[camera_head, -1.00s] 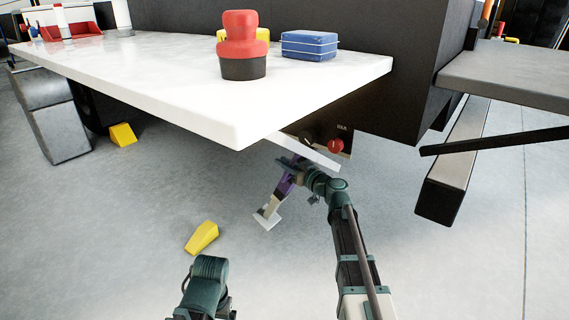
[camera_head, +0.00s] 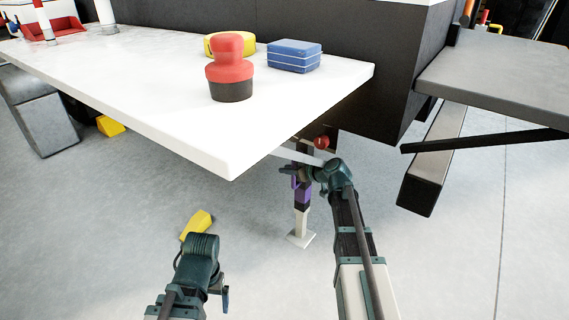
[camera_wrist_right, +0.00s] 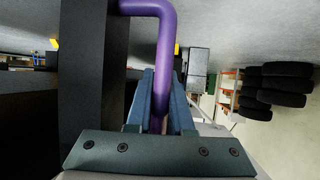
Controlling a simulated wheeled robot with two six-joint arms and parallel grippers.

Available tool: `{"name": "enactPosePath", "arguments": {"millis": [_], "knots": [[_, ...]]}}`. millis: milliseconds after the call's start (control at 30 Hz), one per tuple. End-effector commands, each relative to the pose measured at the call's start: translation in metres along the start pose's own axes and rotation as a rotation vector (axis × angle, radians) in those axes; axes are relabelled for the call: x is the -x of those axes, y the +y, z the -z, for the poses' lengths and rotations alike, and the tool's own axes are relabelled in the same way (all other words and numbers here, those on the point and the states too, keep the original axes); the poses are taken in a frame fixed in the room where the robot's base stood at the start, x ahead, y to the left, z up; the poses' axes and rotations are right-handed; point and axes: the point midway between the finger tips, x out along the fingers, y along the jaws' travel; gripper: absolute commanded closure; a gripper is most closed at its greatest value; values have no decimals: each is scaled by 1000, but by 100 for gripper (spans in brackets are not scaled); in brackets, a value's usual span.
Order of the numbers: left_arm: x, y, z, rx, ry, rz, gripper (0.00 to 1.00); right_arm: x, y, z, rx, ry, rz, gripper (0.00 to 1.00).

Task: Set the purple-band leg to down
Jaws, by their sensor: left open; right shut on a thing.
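The purple-band leg (camera_head: 302,194) hangs under the white counter in the head view and looks close to upright. Its pale square foot (camera_head: 300,239) is at the bottom, near the floor; I cannot tell whether it touches. My right gripper (camera_head: 300,173) is at the leg's upper part, partly hidden by its own wrist. In the right wrist view its fingers (camera_wrist_right: 161,95) are shut on a bent purple handle (camera_wrist_right: 164,45), beside a dark upright bar. My left gripper (camera_head: 220,291) is low in the head view, open, empty and away from the leg.
The white counter (camera_head: 150,95) overhangs the leg and carries a red-and-black knob-shaped object (camera_head: 230,68) and a blue case (camera_head: 294,57). A red knob (camera_head: 322,142) sits behind the leg. A yellow wedge (camera_head: 197,224) lies on the floor. A grey step (camera_head: 490,78) juts out right.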

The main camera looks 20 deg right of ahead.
Motion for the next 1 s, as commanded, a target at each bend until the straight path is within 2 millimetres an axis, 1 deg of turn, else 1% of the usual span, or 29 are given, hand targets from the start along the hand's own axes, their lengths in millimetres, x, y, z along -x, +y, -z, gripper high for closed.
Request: {"name": "enactPosePath", "arguments": {"millis": [200, 233, 367, 400, 667, 767, 867, 1000], "knots": [[-1, 0, 0, 0, 0, 0, 6, 2, 0, -2, 1, -2, -2, 100], [-1, 0, 0, 0, 0, 0, 6, 2, 0, -2, 1, -2, -2, 77], [-1, 0, 0, 0, 0, 0, 6, 2, 0, -2, 1, -1, -2, 53], [-1, 0, 0, 0, 0, 0, 6, 2, 0, -2, 1, -1, -2, 50], [0, 0, 0, 0, 0, 0, 6, 2, 0, -1, 1, 0, -1, 50], [4, 0, 0, 0, 0, 0, 6, 8, 0, 0, 1, 0, -2, 50], [12, -1, -1, 0, -1, 0, 6, 24, -1, 1, 1, -1, -2, 50], [26, -3, -2, 0, -2, 0, 6, 56, -2, 2, -1, 0, -3, 50]]}}
